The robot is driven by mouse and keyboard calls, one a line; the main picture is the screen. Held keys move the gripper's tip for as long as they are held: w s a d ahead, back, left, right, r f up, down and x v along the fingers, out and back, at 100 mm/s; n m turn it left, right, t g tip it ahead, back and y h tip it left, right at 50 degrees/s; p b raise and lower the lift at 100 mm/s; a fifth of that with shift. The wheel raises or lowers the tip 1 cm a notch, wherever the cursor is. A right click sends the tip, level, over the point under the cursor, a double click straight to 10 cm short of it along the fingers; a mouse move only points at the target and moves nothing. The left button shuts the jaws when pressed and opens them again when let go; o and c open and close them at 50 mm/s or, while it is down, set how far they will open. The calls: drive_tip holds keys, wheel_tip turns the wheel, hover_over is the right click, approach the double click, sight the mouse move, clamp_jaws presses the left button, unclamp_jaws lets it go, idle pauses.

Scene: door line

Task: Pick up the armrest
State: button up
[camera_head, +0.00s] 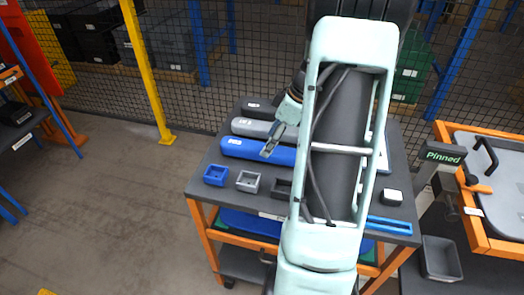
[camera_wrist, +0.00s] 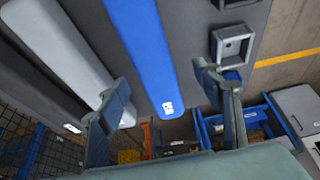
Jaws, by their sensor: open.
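Three long rounded bars that look like armrests lie side by side on a dark-topped cart (camera_head: 200,195): a black one (camera_head: 257,107), a grey one (camera_head: 250,127) and a blue one (camera_head: 240,149). My gripper (camera_head: 267,154) hangs over the blue armrest near its right part in the head view. In the wrist view the blue armrest (camera_wrist: 140,45) runs between the two spread fingers of my gripper (camera_wrist: 160,82), and the grey armrest (camera_wrist: 62,45) lies to the left. The gripper is open and holds nothing. My arm hides the right ends of the armrests in the head view.
Small open boxes, blue (camera_head: 215,175), grey (camera_head: 248,181) and dark (camera_head: 282,188), stand along the cart's near side. An orange-framed station (camera_head: 440,130) stands right of the cart.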

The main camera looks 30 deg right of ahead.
sight(262, 146)
drive_tip(key=w+f, duration=0.1)
drive_tip(key=f, duration=0.1)
drive_tip(key=w+a+f+p, duration=0.1)
drive_tip(key=shift+w+a+f, duration=0.1)
drive_tip(key=shift+w+f, duration=0.2)
drive_tip(key=shift+f, duration=0.1)
drive_tip(key=shift+w+a+f, duration=0.1)
drive_tip(key=shift+f, duration=0.3)
drive_tip(key=shift+f+b, duration=0.25)
drive_tip(key=shift+b, duration=0.3)
idle(0.4)
drive_tip(key=c, duration=1.5)
drive_tip(key=shift+r+p, duration=0.3)
drive_tip(key=shift+p, duration=0.25)
